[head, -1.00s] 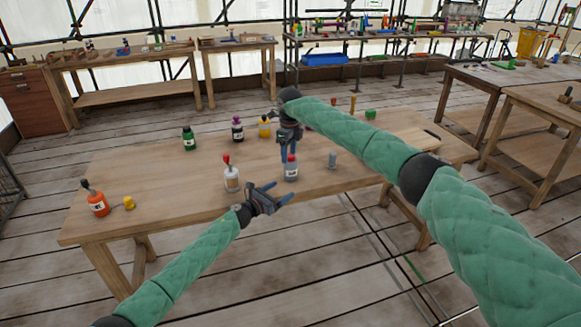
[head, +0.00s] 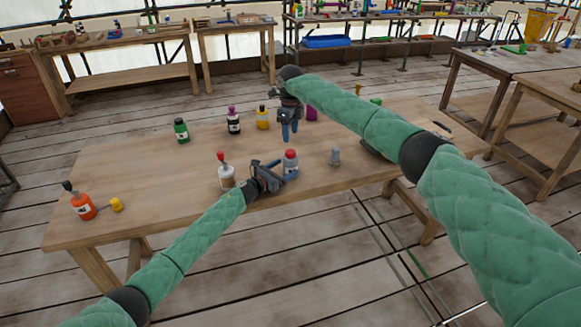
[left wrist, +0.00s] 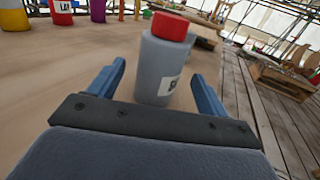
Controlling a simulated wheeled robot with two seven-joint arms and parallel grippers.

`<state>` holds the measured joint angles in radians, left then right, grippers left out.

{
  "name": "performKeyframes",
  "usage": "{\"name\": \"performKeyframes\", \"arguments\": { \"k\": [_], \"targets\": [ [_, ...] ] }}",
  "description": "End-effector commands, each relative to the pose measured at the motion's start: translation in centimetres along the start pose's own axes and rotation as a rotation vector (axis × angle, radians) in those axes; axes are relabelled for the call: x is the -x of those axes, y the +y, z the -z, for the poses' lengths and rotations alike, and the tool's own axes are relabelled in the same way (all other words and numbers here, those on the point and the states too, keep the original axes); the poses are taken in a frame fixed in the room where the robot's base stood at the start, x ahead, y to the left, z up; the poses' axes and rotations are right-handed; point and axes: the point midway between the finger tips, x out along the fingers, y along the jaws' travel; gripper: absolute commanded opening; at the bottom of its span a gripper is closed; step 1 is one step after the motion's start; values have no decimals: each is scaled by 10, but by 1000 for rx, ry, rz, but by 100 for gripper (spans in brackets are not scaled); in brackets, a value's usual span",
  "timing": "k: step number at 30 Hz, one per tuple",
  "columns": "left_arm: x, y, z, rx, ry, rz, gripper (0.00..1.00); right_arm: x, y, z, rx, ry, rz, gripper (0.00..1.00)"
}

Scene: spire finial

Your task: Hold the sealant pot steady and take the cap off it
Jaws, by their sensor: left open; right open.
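The grey pot with a red cap and a white label (head: 290,167) stands upright near the front edge of the table. In the left wrist view the pot (left wrist: 160,70) stands between the two blue fingers, with its red cap (left wrist: 169,26) on top. My left gripper (head: 283,175) is open around the pot's body, with a gap showing on both sides. My right gripper (head: 286,132) is open and empty, pointing down above the table, behind and above the pot. Part of the pot's left side is hidden by the left gripper in the head view.
A white bottle with a red top (head: 226,172) stands just left of my left gripper. A grey piece (head: 335,157) stands to the right. Green (head: 181,131), black (head: 233,121) and yellow (head: 262,118) bottles stand behind. An orange bottle (head: 82,203) is at the far left.

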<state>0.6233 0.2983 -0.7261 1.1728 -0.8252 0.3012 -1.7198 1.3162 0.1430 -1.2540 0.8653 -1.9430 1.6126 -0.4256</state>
Motion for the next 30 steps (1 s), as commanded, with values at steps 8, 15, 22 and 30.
{"name": "performKeyframes", "arguments": {
  "k": [8, 15, 22, 30],
  "targets": [
    [-39, 0, -1, 0, -1, 0, 77, -1, 0, 0, 0, 0, 0, 52],
    [-55, 0, 0, -1, 0, 0, 77, 0, 0, 0, 0, 0, 0, 52],
    [-56, 0, 0, -1, 0, 0, 77, 0, 0, 0, 0, 0, 0, 52],
    [-56, 0, 0, -1, 0, 0, 40, 0, 0, 0, 0, 0, 0, 52]
  ]
}}
